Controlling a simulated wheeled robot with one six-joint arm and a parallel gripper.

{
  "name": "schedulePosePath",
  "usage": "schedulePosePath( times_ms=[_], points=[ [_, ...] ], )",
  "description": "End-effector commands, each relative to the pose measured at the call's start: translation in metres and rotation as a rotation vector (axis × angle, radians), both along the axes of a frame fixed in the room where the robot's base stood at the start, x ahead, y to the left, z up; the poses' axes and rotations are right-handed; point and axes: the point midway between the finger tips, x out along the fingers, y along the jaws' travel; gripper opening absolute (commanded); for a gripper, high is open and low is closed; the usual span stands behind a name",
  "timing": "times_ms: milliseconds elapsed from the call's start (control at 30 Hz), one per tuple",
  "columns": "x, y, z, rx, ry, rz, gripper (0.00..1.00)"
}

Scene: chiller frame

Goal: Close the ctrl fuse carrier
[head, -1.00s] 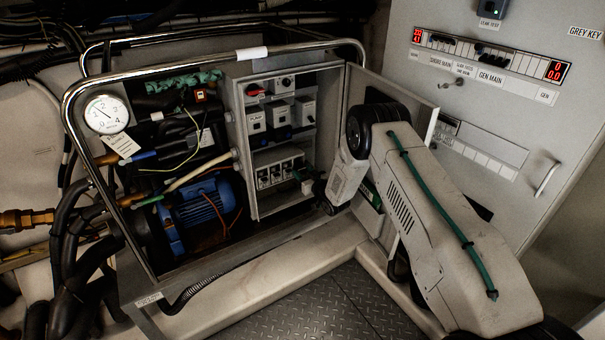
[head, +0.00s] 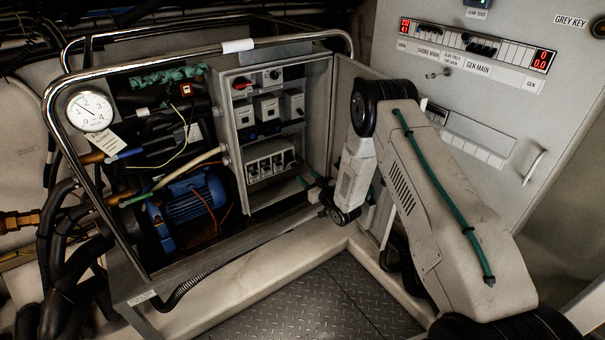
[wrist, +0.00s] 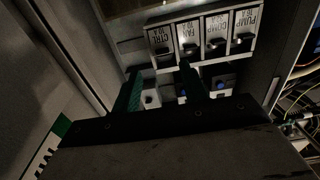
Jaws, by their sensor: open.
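The fuse block (head: 270,165) is a pale row of several carriers low in the open grey cabinet. In the wrist view the row appears upside down, and the ctrl carrier (wrist: 162,42) is at its left end with a dark grip. That grip sits a little lower than the neighbouring ones; I cannot tell how far the carrier is tilted out. My gripper (wrist: 160,68) is open and empty, with one green-padded finger on each side of the ctrl carrier's line. Contact cannot be made out.
White and blue switch units (head: 267,108) sit above the fuse block. The cabinet door (head: 345,110) stands open behind my arm. A blue motor (head: 190,197) and hoses lie left of the cabinet. A chrome rail (head: 150,65) frames the unit. The chequered floor (head: 320,300) is clear.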

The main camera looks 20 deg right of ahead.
Motion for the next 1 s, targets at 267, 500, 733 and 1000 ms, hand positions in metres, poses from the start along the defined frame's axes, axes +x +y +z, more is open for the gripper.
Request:
schedulePosePath(
  times_ms=[267, 500, 733, 1000],
  points=[
    [0.016, 0.006, 0.0, 0.002, -0.009, 0.0, 0.44],
    [0.051, 0.016, 0.0, 0.002, -0.008, -0.001, 0.44],
    [0.067, 0.022, 0.0, 0.003, -0.006, -0.002, 0.44],
    [0.068, 0.022, 0.0, 0.003, -0.005, -0.001, 0.35]
  ],
)
